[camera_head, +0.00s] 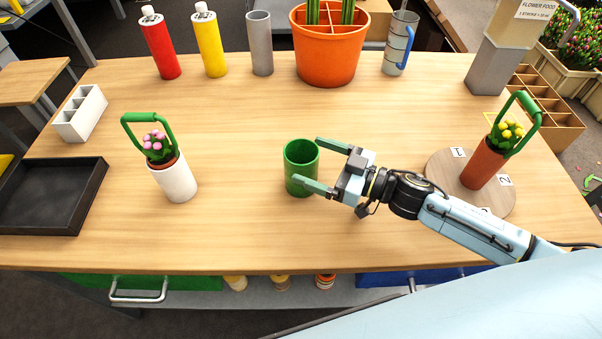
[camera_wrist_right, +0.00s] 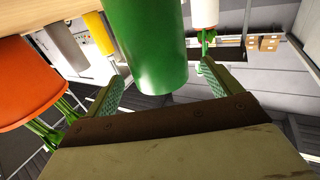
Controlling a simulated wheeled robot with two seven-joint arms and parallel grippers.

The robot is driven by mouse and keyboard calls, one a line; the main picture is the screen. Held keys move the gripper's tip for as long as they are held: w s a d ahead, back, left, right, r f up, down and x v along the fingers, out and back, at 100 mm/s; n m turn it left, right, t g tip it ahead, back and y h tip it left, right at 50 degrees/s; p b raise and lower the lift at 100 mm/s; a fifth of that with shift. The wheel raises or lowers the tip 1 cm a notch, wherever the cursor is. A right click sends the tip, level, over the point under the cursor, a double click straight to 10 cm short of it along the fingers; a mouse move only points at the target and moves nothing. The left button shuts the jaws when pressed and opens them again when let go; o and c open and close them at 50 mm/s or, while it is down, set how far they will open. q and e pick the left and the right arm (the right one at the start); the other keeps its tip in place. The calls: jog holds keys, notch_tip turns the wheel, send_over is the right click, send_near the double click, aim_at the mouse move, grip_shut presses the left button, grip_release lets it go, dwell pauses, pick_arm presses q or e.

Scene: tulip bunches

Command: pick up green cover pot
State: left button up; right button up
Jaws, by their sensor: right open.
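The green cover pot (camera_head: 301,168) stands upright and empty in the middle of the wooden table. My right gripper (camera_head: 318,164) is open, with its green fingers on either side of the pot, one at the far side and one at the near side. In the right wrist view the green pot (camera_wrist_right: 149,45) sits between the two spread fingers (camera_wrist_right: 158,85). I cannot tell whether the fingers touch it. My left gripper is not in view.
A white pot (camera_head: 176,181) with a handled plant stands left of the green pot. A round board (camera_head: 447,169) with a handled plant (camera_head: 485,163) lies at right. An orange divided pot (camera_head: 327,55) and bottles stand along the back. A dark tray (camera_head: 91,195) is far left.

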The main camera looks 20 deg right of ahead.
aim_at(287, 150)
jog(key=x, duration=0.5)
jog(key=shift+w+a, duration=0.1)
jog(key=shift+w, duration=0.1)
jog(key=c, duration=0.7)
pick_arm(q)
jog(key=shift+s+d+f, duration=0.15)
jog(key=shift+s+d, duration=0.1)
pick_arm(e)
jog(key=c, duration=0.7)
